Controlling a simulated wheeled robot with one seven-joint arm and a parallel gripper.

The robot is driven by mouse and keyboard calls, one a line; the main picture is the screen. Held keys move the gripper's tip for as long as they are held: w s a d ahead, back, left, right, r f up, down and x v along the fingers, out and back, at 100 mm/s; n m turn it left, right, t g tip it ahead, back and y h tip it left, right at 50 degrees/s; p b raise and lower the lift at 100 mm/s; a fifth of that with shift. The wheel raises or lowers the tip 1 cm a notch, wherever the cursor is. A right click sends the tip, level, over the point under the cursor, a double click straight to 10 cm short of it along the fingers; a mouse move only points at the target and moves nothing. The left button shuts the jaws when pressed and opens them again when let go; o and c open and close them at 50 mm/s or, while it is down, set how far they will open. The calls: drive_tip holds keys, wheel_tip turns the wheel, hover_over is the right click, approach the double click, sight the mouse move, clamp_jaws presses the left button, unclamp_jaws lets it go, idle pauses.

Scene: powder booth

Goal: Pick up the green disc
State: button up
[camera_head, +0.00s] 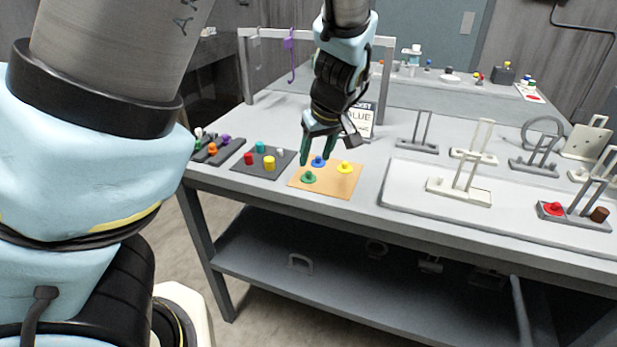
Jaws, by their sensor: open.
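The green disc (309,178), a small round piece with a raised knob, lies at the front left of an orange-tan mat (327,192) on the grey table. A blue disc (318,162) lies behind it and a yellow disc (345,168) lies to the right on the same mat. My gripper (318,150) points down above the mat's back left part, with green fingertips apart and nothing between them. The fingertips appear above and behind the green disc and partly overlap the view of the blue disc.
Left of the mat, a dark mat (247,171) holds red, teal and yellow pieces. A tray of small coloured pegs (212,152) sits farther left. A white sign (360,118) stands behind my gripper. Several upright racks (460,190) fill the right side.

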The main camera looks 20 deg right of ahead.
sight(309, 172)
drive_tip(key=shift+a+p+x, duration=0.15)
drive_tip(key=shift+p+x, duration=0.15)
drive_tip(key=shift+x, duration=1.05)
drive_tip(key=shift+a+p+x, duration=0.15)
drive_tip(key=shift+p+x, duration=0.1)
drive_tip(key=shift+x, duration=1.05)
drive_tip(key=shift+s, duration=0.15)
clamp_jaws()
